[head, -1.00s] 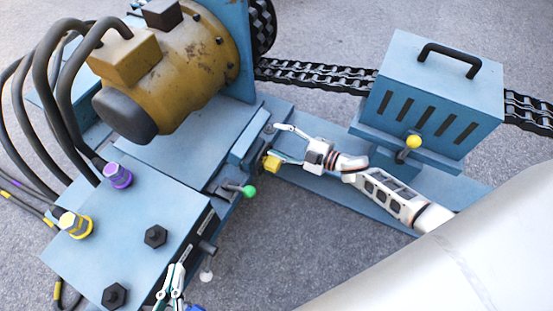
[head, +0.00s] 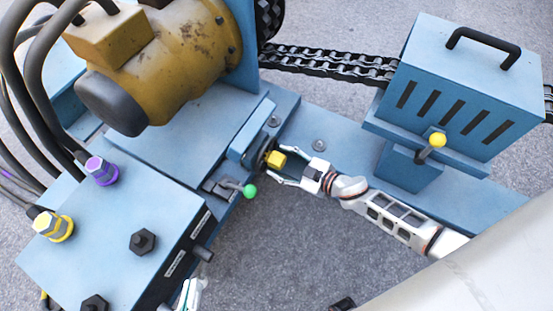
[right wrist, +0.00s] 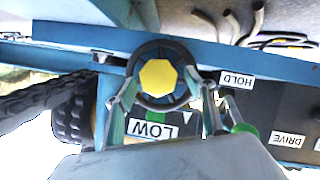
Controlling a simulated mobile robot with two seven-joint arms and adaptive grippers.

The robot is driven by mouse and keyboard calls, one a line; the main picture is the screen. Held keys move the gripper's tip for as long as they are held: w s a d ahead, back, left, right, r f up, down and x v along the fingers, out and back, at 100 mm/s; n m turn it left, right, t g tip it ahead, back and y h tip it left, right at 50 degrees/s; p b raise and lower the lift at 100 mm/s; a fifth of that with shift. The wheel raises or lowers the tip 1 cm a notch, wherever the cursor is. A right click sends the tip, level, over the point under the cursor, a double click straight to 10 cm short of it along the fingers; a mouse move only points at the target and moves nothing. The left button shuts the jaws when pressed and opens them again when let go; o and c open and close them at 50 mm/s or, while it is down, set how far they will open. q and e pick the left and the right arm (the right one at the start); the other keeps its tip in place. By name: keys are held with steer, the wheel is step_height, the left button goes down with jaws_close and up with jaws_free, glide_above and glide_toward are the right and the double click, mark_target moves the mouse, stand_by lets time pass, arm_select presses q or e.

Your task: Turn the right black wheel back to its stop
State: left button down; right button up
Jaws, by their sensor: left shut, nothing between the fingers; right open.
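In the right wrist view, a black wheel (right wrist: 182,52) surrounds a yellow many-sided hub (right wrist: 158,78). In the head view the yellow hub (head: 276,159) sticks out of the blue frame, and the dark wheel behind it shows only edge-on. My right gripper (head: 281,167) is open around the hub, one finger on each side. In the right wrist view its fingers (right wrist: 166,92) flank the wheel; I cannot tell whether they touch it. My left gripper (head: 187,295) is shut and empty at the bottom edge, partly cut off.
A green-knobbed lever (head: 249,191) stands just left of my right gripper. A yellow-knobbed lever (head: 438,140) is on the slotted blue box (head: 460,90). A chain (head: 325,65) runs behind. Labels LOW (right wrist: 153,129) and HOLD (right wrist: 237,80) show near the wheel.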

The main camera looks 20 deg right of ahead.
steer(key=shift+w+a+f, duration=0.3)
steer(key=shift+w+f, duration=0.05)
steer(key=shift+w, duration=0.15)
arm_select(q)
steer(key=shift+s+d+n, duration=0.1)
steer(key=shift+d+n, duration=0.3)
arm_select(e)
steer(key=shift+w, duration=0.2)
steer(key=shift+r, duration=0.1)
steer(key=shift+c, duration=0.3)
